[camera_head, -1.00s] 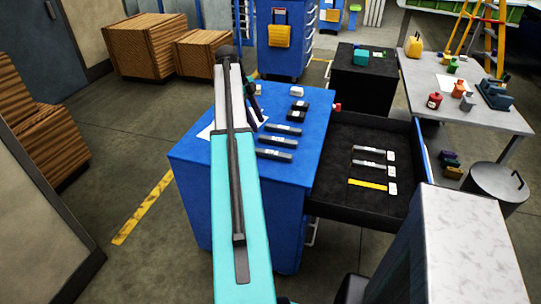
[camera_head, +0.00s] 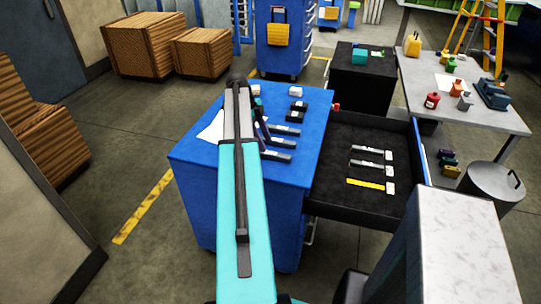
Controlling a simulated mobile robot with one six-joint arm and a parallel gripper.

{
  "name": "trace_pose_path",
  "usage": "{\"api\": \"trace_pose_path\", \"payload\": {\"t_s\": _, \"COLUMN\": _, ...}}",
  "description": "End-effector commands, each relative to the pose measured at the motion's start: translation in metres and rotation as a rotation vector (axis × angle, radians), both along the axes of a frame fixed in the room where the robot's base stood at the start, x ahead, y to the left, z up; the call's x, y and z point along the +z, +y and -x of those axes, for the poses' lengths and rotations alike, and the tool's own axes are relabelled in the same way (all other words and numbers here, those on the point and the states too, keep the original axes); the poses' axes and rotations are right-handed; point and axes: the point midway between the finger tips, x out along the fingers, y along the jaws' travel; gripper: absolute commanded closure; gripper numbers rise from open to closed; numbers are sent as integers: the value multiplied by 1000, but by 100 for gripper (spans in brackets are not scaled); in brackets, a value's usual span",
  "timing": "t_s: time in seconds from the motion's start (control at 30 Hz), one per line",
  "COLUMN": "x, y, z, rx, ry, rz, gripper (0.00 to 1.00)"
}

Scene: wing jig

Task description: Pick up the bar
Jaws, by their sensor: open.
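Several dark grey bars lie on the blue cabinet top (camera_head: 310,100): an upper bar (camera_head: 286,130), a middle bar (camera_head: 284,143) and a lower bar (camera_head: 276,155), each with a pale label. Which of them the task means is not clear. My gripper (camera_head: 262,136), dark and partly hidden behind my arm, is open at the left ends of these bars. It seems close above the cabinet top, and I cannot tell whether it touches a bar. More bars lie in the open black drawer to the right: two grey bars (camera_head: 372,165) and a yellow bar (camera_head: 366,184).
Small black blocks (camera_head: 298,106) and a white block (camera_head: 295,91) sit at the back of the cabinet top. A white sheet (camera_head: 212,127) lies at its left. The open drawer (camera_head: 335,200) juts out right. A grey table (camera_head: 480,110) stands further right.

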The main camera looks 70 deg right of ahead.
Motion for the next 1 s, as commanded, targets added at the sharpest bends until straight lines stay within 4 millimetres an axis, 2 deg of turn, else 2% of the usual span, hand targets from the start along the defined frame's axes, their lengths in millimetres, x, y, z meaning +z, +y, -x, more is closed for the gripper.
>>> {"api": "trace_pose_path", "payload": {"t_s": 0.37, "x": -4, "y": 1, "z": 2, "rx": 1, "ry": 0, "rz": 1, "gripper": 56}}
{"api": "trace_pose_path", "payload": {"t_s": 0.8, "x": -38, "y": 2, "z": 19, "rx": 2, "ry": 0, "rz": -1, "gripper": 56}}
{"api": "trace_pose_path", "payload": {"t_s": 1.0, "x": -46, "y": 2, "z": 21, "rx": 2, "ry": 0, "rz": 0, "gripper": 56}}
